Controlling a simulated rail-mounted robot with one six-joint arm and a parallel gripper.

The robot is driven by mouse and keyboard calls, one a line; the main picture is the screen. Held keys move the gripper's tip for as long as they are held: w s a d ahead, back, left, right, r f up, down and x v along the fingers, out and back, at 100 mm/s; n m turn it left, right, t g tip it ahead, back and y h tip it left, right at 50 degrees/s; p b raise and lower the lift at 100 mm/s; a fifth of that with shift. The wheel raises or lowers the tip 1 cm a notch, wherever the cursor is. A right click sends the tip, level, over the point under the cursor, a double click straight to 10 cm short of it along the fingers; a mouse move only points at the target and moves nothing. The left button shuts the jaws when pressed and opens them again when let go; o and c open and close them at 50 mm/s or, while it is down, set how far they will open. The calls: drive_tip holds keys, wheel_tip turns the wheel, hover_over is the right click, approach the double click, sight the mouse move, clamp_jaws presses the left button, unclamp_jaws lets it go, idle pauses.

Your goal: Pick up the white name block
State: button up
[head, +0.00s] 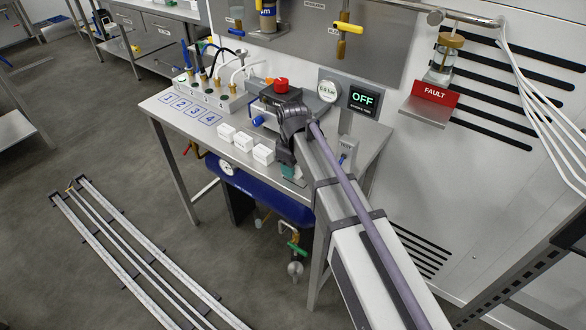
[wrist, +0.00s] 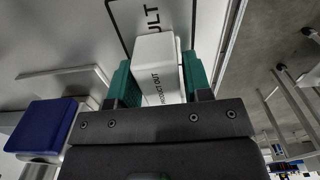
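In the wrist view a white block (wrist: 156,62) with the words "PRODUCT OUT" on its side stands between the two green fingers of my gripper (wrist: 162,82). The fingers lie close against both its sides, with no clear gap. Below it is a light surface with a black outline and letters ending in "ULT". In the head view my gripper (head: 290,171) is low over the right part of the steel table (head: 208,152); the held block is mostly hidden there. Three other white blocks (head: 243,142) stand in a row to its left.
Blue-framed number squares (head: 190,109) 1 to 4 lie on the table's left. Behind stand a row of hose fittings (head: 215,92) and a device with a red button (head: 281,85). A display (head: 363,101) reads OFF. A blue part (wrist: 45,122) is left of my gripper in the wrist view.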

drive_tip(key=c, duration=0.6)
